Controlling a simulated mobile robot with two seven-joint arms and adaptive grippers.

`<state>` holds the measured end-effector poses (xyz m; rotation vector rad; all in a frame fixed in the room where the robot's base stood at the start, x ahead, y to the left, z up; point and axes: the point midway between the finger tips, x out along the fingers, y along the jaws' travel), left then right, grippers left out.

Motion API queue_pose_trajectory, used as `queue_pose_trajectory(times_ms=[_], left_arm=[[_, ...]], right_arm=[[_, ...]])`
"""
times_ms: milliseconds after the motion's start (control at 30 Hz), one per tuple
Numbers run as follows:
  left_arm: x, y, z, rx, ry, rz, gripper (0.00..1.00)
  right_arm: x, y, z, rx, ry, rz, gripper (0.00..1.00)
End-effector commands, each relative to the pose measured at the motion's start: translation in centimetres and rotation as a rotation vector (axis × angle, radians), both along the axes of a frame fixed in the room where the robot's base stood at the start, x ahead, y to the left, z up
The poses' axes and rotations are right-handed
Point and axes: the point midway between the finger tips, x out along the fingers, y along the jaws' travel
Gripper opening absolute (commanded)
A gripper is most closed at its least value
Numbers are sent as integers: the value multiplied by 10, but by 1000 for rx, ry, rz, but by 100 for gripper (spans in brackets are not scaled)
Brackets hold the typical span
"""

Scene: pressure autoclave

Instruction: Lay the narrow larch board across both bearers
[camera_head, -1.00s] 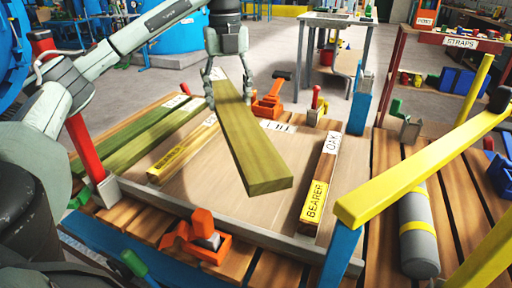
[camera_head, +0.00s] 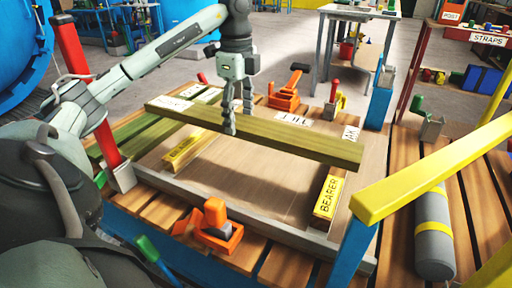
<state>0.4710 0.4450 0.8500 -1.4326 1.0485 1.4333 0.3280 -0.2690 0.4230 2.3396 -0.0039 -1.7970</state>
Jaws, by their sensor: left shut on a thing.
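The narrow greenish larch board (camera_head: 290,140) lies crosswise in the picture, its left end further back and its right end nearer. My left gripper (camera_head: 233,118) is shut on it left of its middle. The board passes over the left bearer (camera_head: 185,150) and the right bearer (camera_head: 327,194), both with yellow labels on their near ends, and hides part of each. I cannot tell whether it touches them or hangs just above. My right gripper is not in view.
Other green boards (camera_head: 127,131) lie on the left of the slatted table. Orange clamps (camera_head: 216,228) (camera_head: 285,96) stand in front and behind. A red post (camera_head: 82,80) rises at left. A yellow rail (camera_head: 430,170) and grey cylinder (camera_head: 433,235) are at right.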

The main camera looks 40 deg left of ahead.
Motion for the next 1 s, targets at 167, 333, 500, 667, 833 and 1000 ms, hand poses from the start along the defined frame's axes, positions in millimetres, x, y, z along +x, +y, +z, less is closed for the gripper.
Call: queue_pose_trajectory(times_ms=[167, 333, 500, 667, 833, 1000], left_arm=[[3, -32, -18, -1, 0, -3, 6], [4, -45, -26, 1, -2, -1, 6], [3, -45, -46, 2, 2, 1, 6], [3, -45, -64, 1, -1, 1, 6], [4, -45, -66, 2, -4, 1, 6], [4, -45, -67, 1, -3, 0, 6]], right_arm=[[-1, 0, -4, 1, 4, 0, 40], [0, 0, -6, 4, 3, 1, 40], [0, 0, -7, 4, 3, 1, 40], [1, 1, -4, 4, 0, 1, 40], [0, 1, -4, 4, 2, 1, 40], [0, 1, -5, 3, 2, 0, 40]])
